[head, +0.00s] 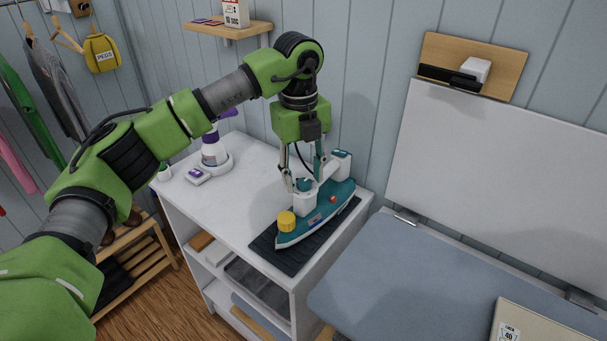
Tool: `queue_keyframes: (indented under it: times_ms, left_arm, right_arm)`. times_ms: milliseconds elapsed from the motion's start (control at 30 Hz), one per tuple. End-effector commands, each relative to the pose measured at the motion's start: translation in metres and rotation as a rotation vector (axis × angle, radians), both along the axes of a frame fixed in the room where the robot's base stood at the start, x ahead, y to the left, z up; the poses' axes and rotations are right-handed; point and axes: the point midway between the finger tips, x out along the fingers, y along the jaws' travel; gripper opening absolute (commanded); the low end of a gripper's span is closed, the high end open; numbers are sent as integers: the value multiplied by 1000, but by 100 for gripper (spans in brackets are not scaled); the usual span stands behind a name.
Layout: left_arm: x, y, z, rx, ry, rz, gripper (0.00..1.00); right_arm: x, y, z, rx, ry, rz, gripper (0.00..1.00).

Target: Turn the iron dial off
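The teal and white iron (318,214) rests on a dark ribbed mat (275,252) on the white cabinet top. It has a yellow cap (286,221) at its front end and a small red-orange button (333,199) on its side. A teal round part, seemingly the dial (304,185), sits on top of the white front post of the handle. My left gripper (304,183) points down over it, its two fingers apart, one to each side of the dial. Contact with the dial is too small to make out. My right gripper is out of view.
A white and purple spray bottle (213,150) stands on the cabinet (235,215), left of the iron. A blue-grey ironing board (400,270) lies close on the right. A wooden shelf (228,28) hangs on the wall behind my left arm.

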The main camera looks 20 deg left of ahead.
Motion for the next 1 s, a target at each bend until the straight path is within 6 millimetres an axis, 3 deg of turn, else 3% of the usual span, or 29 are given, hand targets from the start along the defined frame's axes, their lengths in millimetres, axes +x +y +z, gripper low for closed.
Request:
queue_keyframes:
  times_ms: [367,800,1000]
  left_arm:
    - [0,0,8,1,1,-1,40]
    - [-2,2,95,-1,-1,1,40]
    - [-3,3,116,1,1,-1,40]
  right_arm:
    - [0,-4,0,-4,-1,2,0]
    - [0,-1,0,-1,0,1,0]
    - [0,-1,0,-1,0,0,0]
